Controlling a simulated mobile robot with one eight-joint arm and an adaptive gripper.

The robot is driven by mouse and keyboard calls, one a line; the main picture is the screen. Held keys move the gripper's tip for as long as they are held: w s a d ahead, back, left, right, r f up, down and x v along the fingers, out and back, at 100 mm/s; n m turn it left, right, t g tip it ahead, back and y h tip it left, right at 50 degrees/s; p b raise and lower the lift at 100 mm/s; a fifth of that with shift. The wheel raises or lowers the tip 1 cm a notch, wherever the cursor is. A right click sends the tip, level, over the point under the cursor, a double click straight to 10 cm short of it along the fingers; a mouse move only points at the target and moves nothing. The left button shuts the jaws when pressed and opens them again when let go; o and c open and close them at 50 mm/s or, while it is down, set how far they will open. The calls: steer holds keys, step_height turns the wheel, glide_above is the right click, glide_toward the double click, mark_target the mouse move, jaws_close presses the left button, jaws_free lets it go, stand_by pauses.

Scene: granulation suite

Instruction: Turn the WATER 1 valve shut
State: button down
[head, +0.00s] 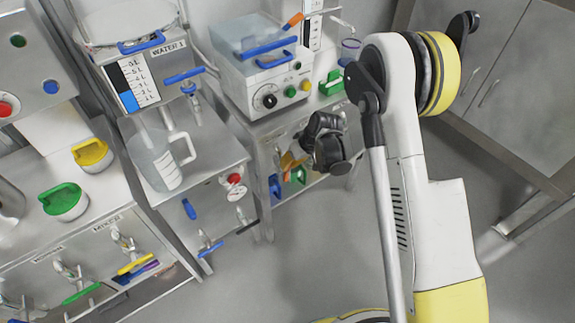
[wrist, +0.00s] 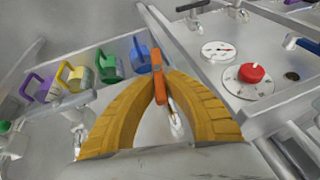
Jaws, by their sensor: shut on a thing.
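The WATER 1 label (head: 168,47) is on a tank at the upper left in the head view, beside a level scale (head: 132,84). A blue lever (head: 184,76) lies roughly across the outlet just right of the scale; its valve body (head: 190,90) has a spout pointing down. A clear jug (head: 160,157) stands on the shelf below. My gripper (head: 290,160) is well below and right of that lever, not touching it. In the wrist view its yellow-orange fingers (wrist: 158,78) are closed on a slim orange handle (wrist: 157,62), whose lower end looks metallic.
Coloured lidded containers (wrist: 108,65) stand in a row. Floor (head: 260,280) is open in front.

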steer(key=shift+w+d+f+m+g+y, duration=0.25)
steer(key=shift+g+y, duration=0.35)
steer(key=shift+y, duration=0.5)
steer(key=shift+w+d+f+m+g+y, duration=0.15)
steer(key=shift+m+g+y, duration=0.35)
steer(key=shift+y, duration=0.6)
steer(key=shift+w+d+f+m+g+y, duration=0.15)
steer(key=shift+d+g+y, duration=0.15)
steer(key=shift+g+y, duration=0.6)
steer(key=shift+s+y, duration=0.1)
steer(key=shift+y, duration=0.2)
steer(key=c, duration=1.4)
jaws_free()
